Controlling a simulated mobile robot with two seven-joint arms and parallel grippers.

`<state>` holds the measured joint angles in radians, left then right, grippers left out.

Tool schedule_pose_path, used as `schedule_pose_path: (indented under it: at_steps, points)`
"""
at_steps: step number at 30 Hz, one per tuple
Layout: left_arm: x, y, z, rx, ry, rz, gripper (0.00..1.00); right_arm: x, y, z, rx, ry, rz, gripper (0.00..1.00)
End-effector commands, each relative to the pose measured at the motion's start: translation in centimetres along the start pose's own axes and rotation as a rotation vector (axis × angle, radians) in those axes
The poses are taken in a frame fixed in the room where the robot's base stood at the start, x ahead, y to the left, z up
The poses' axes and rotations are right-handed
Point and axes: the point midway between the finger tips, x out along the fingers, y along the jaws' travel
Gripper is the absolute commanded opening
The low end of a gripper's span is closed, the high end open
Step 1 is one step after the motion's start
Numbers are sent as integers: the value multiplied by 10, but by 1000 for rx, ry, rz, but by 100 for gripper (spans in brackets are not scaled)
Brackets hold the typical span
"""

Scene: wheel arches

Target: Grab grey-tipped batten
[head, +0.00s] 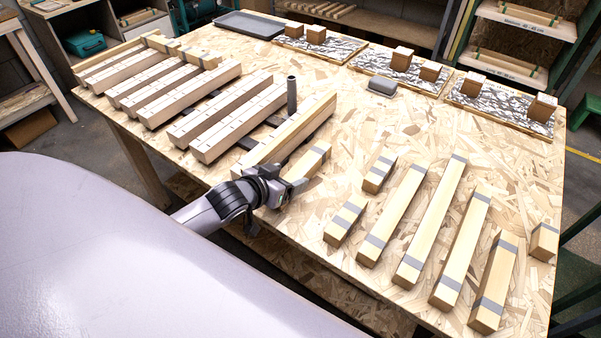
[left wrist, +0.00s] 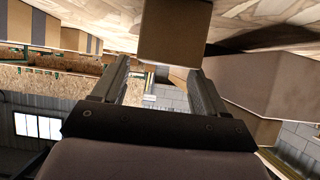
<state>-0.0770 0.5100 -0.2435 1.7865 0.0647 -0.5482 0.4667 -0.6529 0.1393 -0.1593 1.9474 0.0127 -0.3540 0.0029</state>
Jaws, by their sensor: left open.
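Several pale wooden battens with grey bands lie on the board table. A short one (head: 312,157) lies just beyond my left gripper (head: 290,187), its near end partly hidden by the gripper. Other short ones lie to its right, one (head: 379,173) and another (head: 345,221). Longer ones include one (head: 392,215), the longest (head: 431,220) and more to the right (head: 461,247). In the left wrist view my open left gripper (left wrist: 162,72) faces a brown block end (left wrist: 174,34) at the top, between the finger directions. Nothing is held. My right gripper is out of view.
A long tilted rail (head: 290,130) and a dark upright post (head: 292,97) stand close to my left gripper. Notched beams (head: 240,125) fill the table's left.

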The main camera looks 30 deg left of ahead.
Motion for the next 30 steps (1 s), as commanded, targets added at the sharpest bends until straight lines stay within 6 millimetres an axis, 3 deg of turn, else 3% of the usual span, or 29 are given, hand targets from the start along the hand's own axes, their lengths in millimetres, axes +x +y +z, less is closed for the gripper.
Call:
schedule_pose_path:
  at_steps: [9,20,26,30]
  points:
    - [37,1,-6,-1,0,0,73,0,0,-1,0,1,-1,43]
    - [43,1,-6,0,1,1,73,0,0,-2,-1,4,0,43]
    - [42,1,-5,0,1,1,11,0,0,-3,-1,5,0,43]
    - [42,1,-6,0,2,1,11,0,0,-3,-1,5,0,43]
